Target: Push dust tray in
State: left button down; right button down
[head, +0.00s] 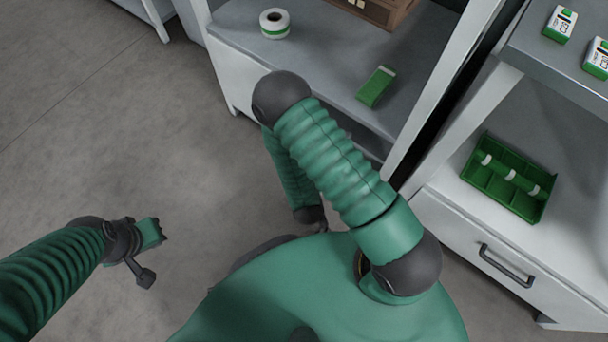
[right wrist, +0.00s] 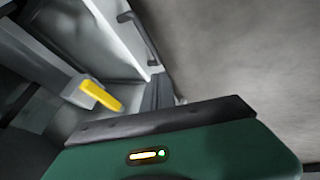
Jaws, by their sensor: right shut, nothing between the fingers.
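I cannot pick out the dust tray for certain in either view. In the right wrist view a pale panel with a dark bar handle (right wrist: 138,36) runs down from the top. A yellow lever-like piece (right wrist: 101,97) on a grey block lies left of my right gripper (right wrist: 158,90). Its dark fingers are shut and empty, close to the lower end of the pale panel; contact cannot be told. In the head view the right fingers are hidden below my arm. My left gripper (head: 150,250) hangs over bare floor, away from the furniture; its fingers are unclear.
A shelf unit (head: 305,62) holds a tape roll (head: 275,22), a green box (head: 376,86) and a brown crate (head: 375,10). At right, a green divided tray (head: 508,180) stands above a drawer with a dark handle (head: 507,265). Floor at left is clear.

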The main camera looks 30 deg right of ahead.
jog(key=b+x, duration=0.2)
jog(key=x, duration=0.1)
jog(key=d+b+x, duration=0.1)
jog(key=b+x, duration=0.2)
jog(key=x, duration=0.1)
jog(key=r+b+x, duration=0.1)
jog(key=b+x, duration=0.1)
jog(key=x, duration=0.1)
jog(key=shift+w+d+f, duration=0.25)
jog(key=shift+w+d, duration=0.1)
jog(key=shift+d, duration=0.15)
jog(key=shift+w+d+r+b, duration=0.2)
jog(key=shift+d+r+b, duration=0.1)
jog(key=shift+d, duration=0.3)
